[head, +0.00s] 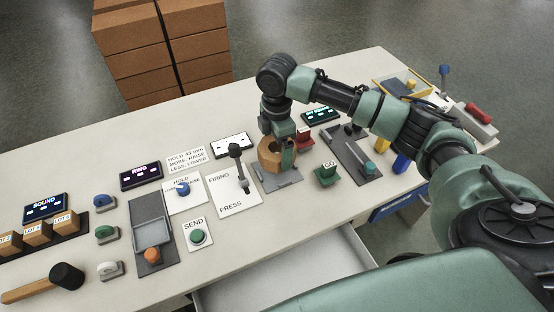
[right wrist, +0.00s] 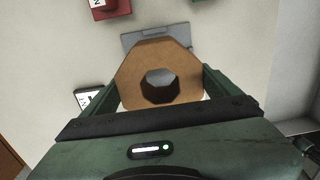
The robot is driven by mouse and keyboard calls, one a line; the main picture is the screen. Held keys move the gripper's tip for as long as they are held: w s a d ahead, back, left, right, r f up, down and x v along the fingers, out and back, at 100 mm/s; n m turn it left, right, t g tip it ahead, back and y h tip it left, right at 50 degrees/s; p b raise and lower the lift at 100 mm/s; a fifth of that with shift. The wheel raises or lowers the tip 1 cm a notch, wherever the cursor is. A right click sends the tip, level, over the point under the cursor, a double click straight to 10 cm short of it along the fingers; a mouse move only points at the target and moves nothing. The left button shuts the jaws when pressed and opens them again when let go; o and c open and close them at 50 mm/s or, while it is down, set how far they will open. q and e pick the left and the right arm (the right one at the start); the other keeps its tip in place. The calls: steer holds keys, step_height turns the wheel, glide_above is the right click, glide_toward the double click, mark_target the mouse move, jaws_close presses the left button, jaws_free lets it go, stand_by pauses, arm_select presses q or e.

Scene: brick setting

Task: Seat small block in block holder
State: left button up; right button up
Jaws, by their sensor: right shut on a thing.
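The small block is a brown eight-sided piece with a round hole through it (right wrist: 128,75); it also shows in the head view (head: 267,157). My right gripper (right wrist: 160,84) is shut on it, with one green finger on each side. In the head view the right gripper (head: 284,150) points down over the table and hides part of the block. A grey plate that looks like the block holder (head: 287,181) lies under the block; its edge also shows in the right wrist view (right wrist: 148,36). Whether the block touches it is unclear. My left gripper is not in view.
A lever panel (head: 228,196) stands close left of the block. A green GO button (head: 327,174) and a red block-like control (head: 305,141) are close on the right. A grey slide panel (head: 352,155) lies further right. An open drawer (head: 290,275) juts out at the front.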

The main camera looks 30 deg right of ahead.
steer(key=shift+f, duration=2.8)
steer(key=shift+f, duration=0.1)
steer(key=o, duration=1.5)
step_height(320, 180, up, 12)
steer(key=shift+r, duration=0.15)
